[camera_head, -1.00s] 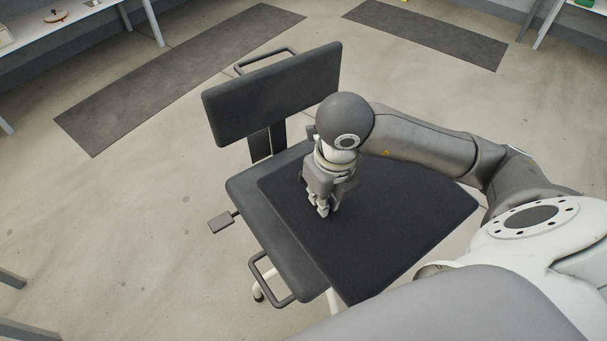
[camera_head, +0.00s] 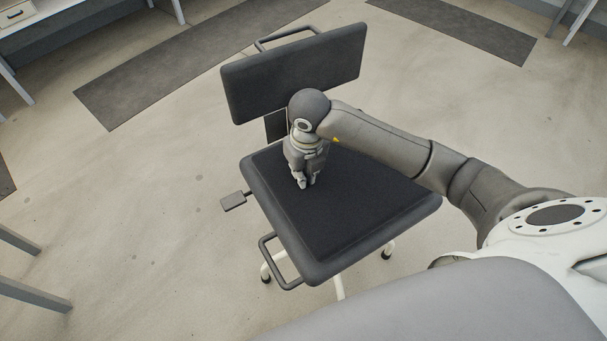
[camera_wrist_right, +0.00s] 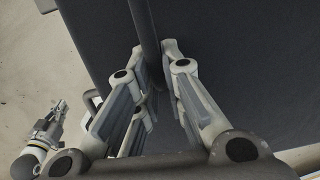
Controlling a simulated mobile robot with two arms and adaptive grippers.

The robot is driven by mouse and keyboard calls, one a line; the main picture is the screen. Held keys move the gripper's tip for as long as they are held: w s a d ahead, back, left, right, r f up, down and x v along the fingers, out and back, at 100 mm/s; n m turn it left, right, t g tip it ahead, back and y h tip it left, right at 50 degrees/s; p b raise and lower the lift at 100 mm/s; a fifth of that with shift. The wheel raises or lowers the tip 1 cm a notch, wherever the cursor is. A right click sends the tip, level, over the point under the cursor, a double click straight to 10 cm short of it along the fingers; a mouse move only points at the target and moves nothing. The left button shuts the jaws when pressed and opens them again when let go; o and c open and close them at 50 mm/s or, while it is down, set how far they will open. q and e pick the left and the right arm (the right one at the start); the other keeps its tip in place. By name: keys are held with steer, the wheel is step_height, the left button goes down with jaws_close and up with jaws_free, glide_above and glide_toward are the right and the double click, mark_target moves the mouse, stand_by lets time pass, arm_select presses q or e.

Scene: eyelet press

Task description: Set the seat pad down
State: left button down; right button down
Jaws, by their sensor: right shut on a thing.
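The seat pad (camera_head: 352,205) is a flat black square. In the head view it lies over the dark grey chair seat (camera_head: 318,270), within the seat's outline, with a rim of seat showing around it. It looks level and close to the seat, but I cannot tell if it touches. My right gripper (camera_head: 306,185) points down at the pad's back left part, shut on the pad. In the right wrist view the fingers (camera_wrist_right: 160,80) close around a thin dark upright part; the pad's dark surface (camera_wrist_right: 245,60) fills the right. What seems my left gripper (camera_wrist_right: 52,122) shows there, small and unclear.
The chair's backrest (camera_head: 295,72) stands behind the seat, close to my right wrist. A side lever (camera_head: 233,202) and a front loop handle (camera_head: 277,265) stick out at the left. Dark floor mats (camera_head: 190,65) lie behind; the floor around is clear.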

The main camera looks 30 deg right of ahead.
steer(key=shift+f, duration=0.5)
arm_select(q)
steer(key=shift+w+r, duration=0.2)
steer(key=shift+r, duration=0.1)
arm_select(e)
steer(key=c, duration=1.5)
jaws_free()
arm_select(q)
steer(key=shift+s, duration=0.1)
